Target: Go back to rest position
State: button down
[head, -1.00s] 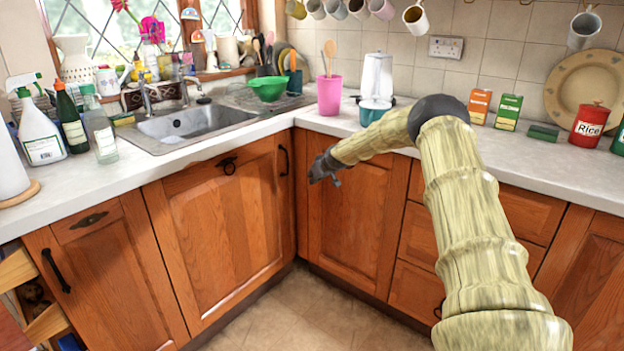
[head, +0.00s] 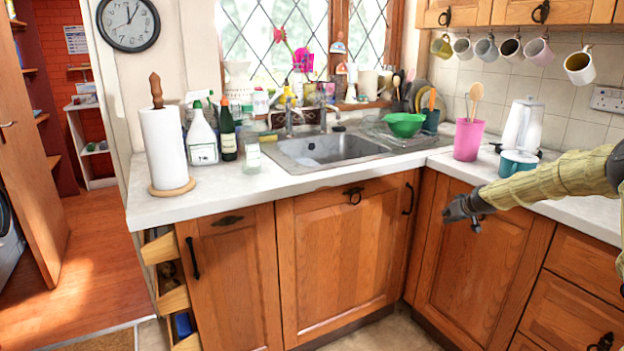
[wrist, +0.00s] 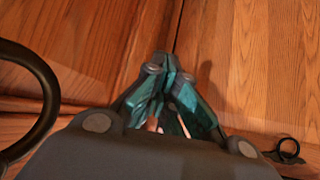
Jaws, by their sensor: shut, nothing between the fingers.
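My gripper (head: 452,211) is at the right in the head view, in front of the corner cupboard door (head: 474,255) and just below the counter edge. My arm reaches it from the right edge of the picture. In the wrist view my gripper (wrist: 168,100) has its fingers drawn together with nothing between them. Wooden cupboard fronts (wrist: 255,65) fill the view behind it. A dark ring handle (wrist: 288,150) shows at the lower right there.
The counter (head: 255,185) carries a paper towel roll (head: 166,148), bottles, a sink (head: 325,150), a green bowl (head: 403,124) and a pink cup (head: 467,139). Drawers (head: 172,298) stand open at the left end. An open doorway with wooden floor (head: 95,275) lies at far left.

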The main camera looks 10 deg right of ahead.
jog(key=s+a+f+g+y, duration=0.15)
jog(key=s+a+f, duration=0.45)
jog(key=a+f, duration=0.6)
jog(key=s+a+f+g, duration=0.2)
jog(key=s+a+f, duration=0.3)
jog(key=a+f, duration=0.8)
jog(key=s+a+f, duration=0.5)
jog(key=s+a, duration=0.5)
jog(key=s+a+f+g, duration=0.1)
jog(key=s+a+f, duration=0.15)
jog(key=s, duration=0.45)
jog(key=s+a+f+g, duration=0.1)
jog(key=s+a+f, duration=0.1)
jog(key=s+a, duration=0.35)
jog(key=s+a+f+g, duration=0.1)
jog(key=s+f+g, duration=0.1)
jog(key=s, duration=0.6)
jog(key=s+a+g, duration=0.1)
jog(key=s+a, duration=0.1)
jog(key=s, duration=0.9)
jog(key=s+a+g, duration=0.1)
jog(key=s+a, duration=0.1)
jog(key=s, duration=0.9)
notch_tip(320, 180, up, 18)
jog(key=p, duration=1.7)
jog(key=shift+d+n, duration=0.2)
jog(key=shift+n, duration=0.2)
